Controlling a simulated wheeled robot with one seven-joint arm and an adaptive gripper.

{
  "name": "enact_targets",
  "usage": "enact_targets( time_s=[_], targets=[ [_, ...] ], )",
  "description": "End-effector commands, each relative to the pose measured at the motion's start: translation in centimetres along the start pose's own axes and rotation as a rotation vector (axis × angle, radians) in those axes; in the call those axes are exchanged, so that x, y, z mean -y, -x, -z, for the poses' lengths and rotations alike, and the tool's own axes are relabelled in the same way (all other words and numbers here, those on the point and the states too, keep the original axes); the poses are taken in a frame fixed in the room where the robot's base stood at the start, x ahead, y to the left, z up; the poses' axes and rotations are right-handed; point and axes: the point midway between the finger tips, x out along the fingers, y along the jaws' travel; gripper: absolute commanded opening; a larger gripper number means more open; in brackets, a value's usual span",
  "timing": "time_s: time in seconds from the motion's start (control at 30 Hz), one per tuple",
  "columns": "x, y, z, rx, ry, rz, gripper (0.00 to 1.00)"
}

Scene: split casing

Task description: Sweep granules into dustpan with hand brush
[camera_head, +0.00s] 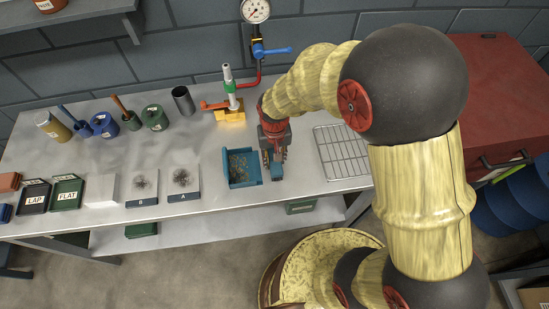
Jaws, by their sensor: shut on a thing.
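The blue dustpan (226,170) lies on the grey bench in the middle of the camera_head view. Small pale and brownish granules (239,163) show inside it. My gripper (274,156) is red and points down just right of the dustpan.
A wire rack (342,152) lies to the right. Left are two cards with dark tangles (143,184) (182,179), a white block (102,189) and LAP and FLAT bins (67,193). A press with red lever (229,108) and a dark cup (184,101) stand behind. The bench's front left of the dustpan is narrow.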

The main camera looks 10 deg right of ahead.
Motion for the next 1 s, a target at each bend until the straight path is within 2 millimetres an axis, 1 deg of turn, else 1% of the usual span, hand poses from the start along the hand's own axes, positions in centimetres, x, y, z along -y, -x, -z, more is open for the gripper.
enact_targets(
  time_s=[0.03,0.1,0.6,0.73,1.0],
  targets=[
    [0.0,0.8,0.1,-0.002,0.0,0.0,0.09],
    [0.0,1.5,0.1,-0.002,0.0,0.001,0.09],
    [0.0,6.0,0.1,-0.002,0.0,0.001,0.09],
    [0.0,6.5,0.1,-0.002,0.0,0.0,0.09],
    [0.0,6.4,0.1,-0.002,0.0,0.0,0.09]
  ],
)
